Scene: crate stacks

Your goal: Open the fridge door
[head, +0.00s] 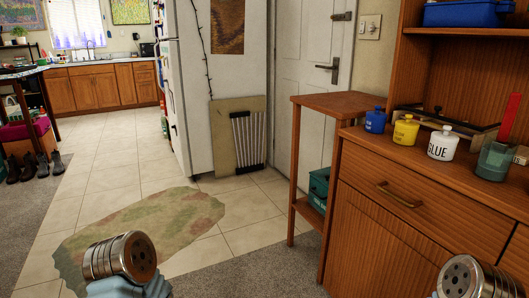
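The white fridge (183,85) stands beyond the tiled floor, left of the white room door. I see it at a steep angle, with its front facing left. Its handles (158,48) show at the left edge of the front. The fridge door looks shut, though the front is too edge-on to be sure. Parts of my two arms show at the bottom left and bottom right, well short of the fridge. The fingers of both grippers are out of view.
A camouflage-patterned mat (150,232) lies on the tiles before me. A wooden cabinet (410,215) and narrow side table (335,104) block the right. A panel (228,150) leans beside the fridge. Shoes (35,168) lie at left. Tiles toward the fridge front look clear.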

